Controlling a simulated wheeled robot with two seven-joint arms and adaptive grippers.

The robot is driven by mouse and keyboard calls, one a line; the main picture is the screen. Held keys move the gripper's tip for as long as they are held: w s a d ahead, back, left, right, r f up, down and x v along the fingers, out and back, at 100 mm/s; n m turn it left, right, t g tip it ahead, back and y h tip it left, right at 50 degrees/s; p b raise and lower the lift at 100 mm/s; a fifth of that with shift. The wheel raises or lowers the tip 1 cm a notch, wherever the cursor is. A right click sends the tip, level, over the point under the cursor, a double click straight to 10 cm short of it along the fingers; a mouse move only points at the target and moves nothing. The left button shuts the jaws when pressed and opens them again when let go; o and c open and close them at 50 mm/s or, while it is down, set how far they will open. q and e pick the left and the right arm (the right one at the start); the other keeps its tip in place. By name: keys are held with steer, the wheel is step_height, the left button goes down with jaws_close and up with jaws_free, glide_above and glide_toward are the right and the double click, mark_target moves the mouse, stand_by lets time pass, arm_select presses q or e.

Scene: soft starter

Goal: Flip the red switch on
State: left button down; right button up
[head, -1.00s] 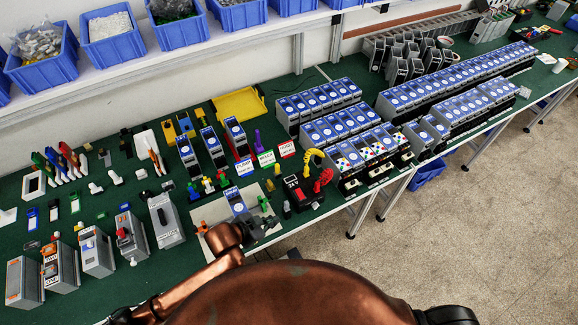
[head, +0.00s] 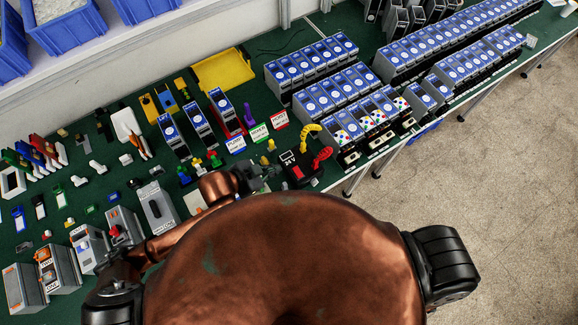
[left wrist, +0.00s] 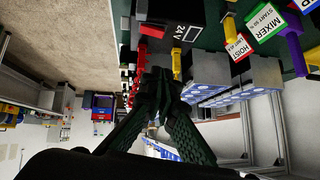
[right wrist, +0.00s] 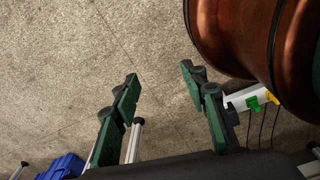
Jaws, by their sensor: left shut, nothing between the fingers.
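A black box (head: 302,168) marked 24V stands near the table's front edge. My left gripper (head: 268,172) is shut and empty, just left of the box in the head view. My right gripper (right wrist: 160,85) is open and empty over the floor.
A yellow coiled lead (head: 311,132) stands behind the box. Label cards (head: 258,133) and coloured pieces stand near it. Rows of grey-blue devices (head: 340,105) fill the table to the right. A yellow tray (head: 222,70) lies at the back. Grey boxes (head: 57,268) stand at the left.

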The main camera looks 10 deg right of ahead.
mark_target(294, 167)
arm_select(q)
steer(key=p+x, duration=0.1)
steer(key=x, duration=0.8)
steer(key=shift+d+f, duration=0.1)
steer(key=shift+d, duration=0.05)
step_height(294, 167, down, 3)
steer(key=shift+w+f, duration=0.15)
steer(key=shift+w, duration=0.05)
steer(key=shift+w+f, duration=0.1)
steer(key=shift+f, duration=0.3)
arm_select(e)
steer(key=shift+w+a+r, duration=0.15)
steer(key=shift+w+r, duration=0.7)
steer(key=shift+w, duration=0.15)
arm_select(q)
steer(key=shift+f+p, duration=0.1)
steer(key=shift+p, duration=0.25)
arm_select(e)
steer(key=shift+r, duration=0.1)
